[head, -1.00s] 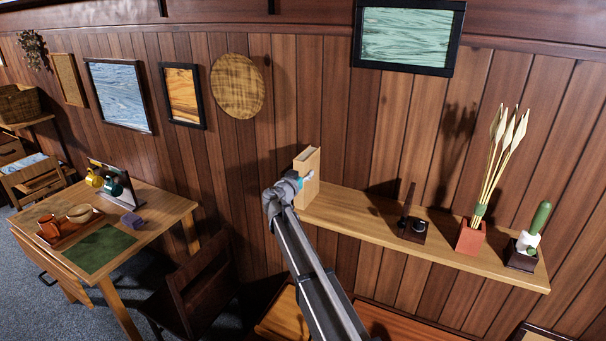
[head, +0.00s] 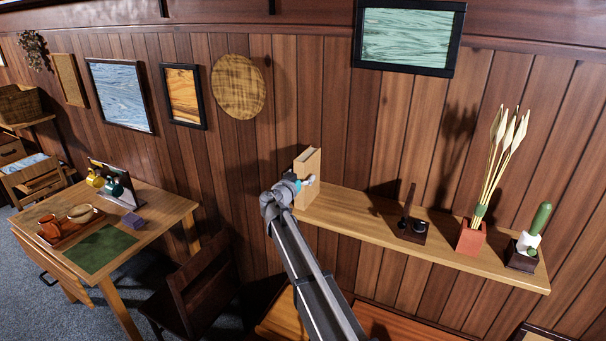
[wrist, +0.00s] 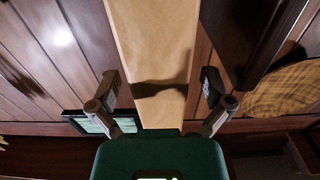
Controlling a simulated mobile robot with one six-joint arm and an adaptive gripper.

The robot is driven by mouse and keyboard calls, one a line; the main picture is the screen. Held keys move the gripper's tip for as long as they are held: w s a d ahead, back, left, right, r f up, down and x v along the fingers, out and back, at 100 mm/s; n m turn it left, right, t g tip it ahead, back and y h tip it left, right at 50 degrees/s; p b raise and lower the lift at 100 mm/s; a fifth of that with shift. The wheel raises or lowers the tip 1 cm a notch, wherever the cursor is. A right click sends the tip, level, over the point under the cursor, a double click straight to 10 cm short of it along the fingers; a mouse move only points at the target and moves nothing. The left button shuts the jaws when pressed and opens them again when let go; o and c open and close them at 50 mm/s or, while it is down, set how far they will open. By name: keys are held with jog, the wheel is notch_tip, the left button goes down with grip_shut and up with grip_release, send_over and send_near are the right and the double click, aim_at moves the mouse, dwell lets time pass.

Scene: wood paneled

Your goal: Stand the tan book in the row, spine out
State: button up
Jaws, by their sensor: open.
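The tan book (head: 307,177) stands upright at the left end of the wooden wall shelf (head: 345,207). My gripper (head: 305,182) is at the book's near side, and the arm hides part of the book's lower end. In the wrist view the tan book (wrist: 152,50) fills the middle as a long pale face. My open fingers (wrist: 161,88) stand on either side of it, with gaps visible between each fingertip and the book. No other books show clearly, and I cannot tell which side the spine is on.
The shelf between book and pen holder is clear. A chair (head: 205,285) and table (head: 160,208) are lower left.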

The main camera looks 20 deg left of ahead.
jog(key=s, duration=1)
jog(key=shift+s+a, duration=0.2)
jog(key=shift+a, duration=0.15)
jog(key=shift+f, duration=0.1)
dwell(0.3)
